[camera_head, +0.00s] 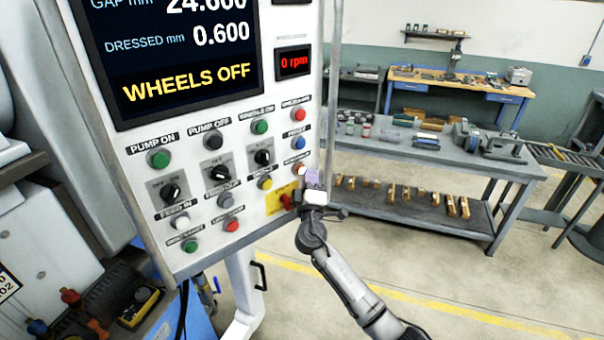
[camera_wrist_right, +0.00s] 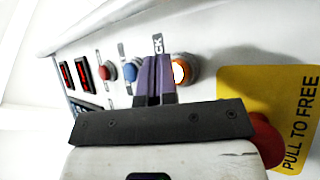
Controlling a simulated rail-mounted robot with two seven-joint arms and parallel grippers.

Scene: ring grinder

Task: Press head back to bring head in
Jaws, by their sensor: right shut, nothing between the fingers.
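The head back button is the orange-ringed button with a bright white centre (camera_head: 301,170) at the right edge of the control panel (camera_head: 215,262). In the right wrist view the same button (camera_wrist_right: 181,70) sits beside a label of which only "CK" is readable. My right gripper (camera_head: 312,177) is shut and empty, with its purple fingertips (camera_wrist_right: 154,78) right next to this button, pointing toward the panel. I cannot tell whether the fingertips touch the button or the panel. My left gripper is in neither view.
A blue button (camera_head: 298,143) and a red button (camera_head: 298,114) sit above. The screen (camera_head: 170,50) reads WHEELS OFF. A workbench (camera_head: 400,150) stands behind on the right.

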